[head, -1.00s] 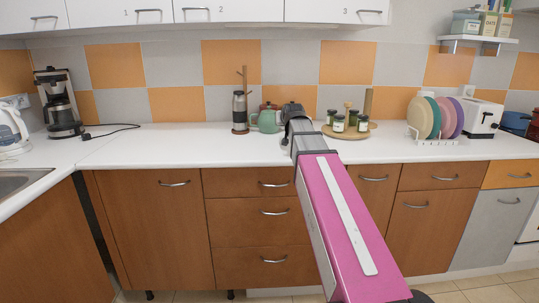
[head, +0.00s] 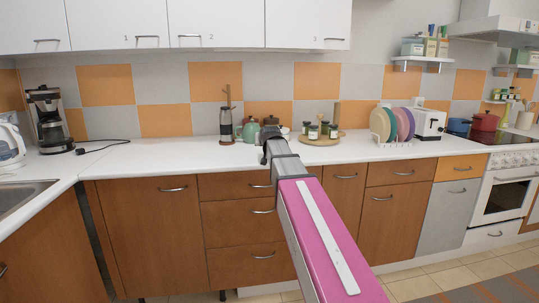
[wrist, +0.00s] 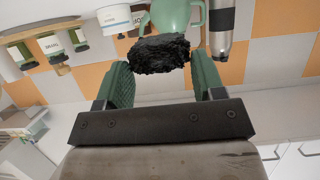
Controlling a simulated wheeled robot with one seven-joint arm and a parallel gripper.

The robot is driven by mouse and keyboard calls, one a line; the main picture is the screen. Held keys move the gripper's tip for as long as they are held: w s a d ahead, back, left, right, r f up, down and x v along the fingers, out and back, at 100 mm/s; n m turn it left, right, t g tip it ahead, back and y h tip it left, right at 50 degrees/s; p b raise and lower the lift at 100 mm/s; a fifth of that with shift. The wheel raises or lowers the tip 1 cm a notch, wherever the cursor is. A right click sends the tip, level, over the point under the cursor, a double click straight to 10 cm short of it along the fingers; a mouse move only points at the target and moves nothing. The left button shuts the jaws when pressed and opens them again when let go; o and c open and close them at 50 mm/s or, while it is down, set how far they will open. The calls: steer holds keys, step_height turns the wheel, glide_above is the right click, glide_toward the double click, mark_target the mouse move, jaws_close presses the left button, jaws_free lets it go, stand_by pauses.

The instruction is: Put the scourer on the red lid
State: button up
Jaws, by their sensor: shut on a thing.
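The scourer (wrist: 160,54) is a dark, rough black lump in the wrist view. My gripper (wrist: 160,72) is shut on it, with a green finger on each side. In the head view my arm reaches forward over the counter's front edge, its dark end (head: 268,142) small and partly hidden behind my own arm; the scourer cannot be made out there. A red pot (head: 484,122) stands on the stove at the far right, well away from my gripper. Its top looks like a red lid (head: 486,113), though it is small.
A blue pot (head: 458,125) is beside the red one.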

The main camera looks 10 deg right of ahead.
steer(key=w+d+f, duration=0.2)
steer(key=d, duration=0.1)
steer(key=shift+w+d+f, duration=0.2)
steer(key=shift+w+f, duration=0.1)
steer(key=shift+w, duration=0.1)
steer(key=shift+f, duration=2.05)
steer(key=shift+f, duration=0.15)
steer(key=o, duration=0.9)
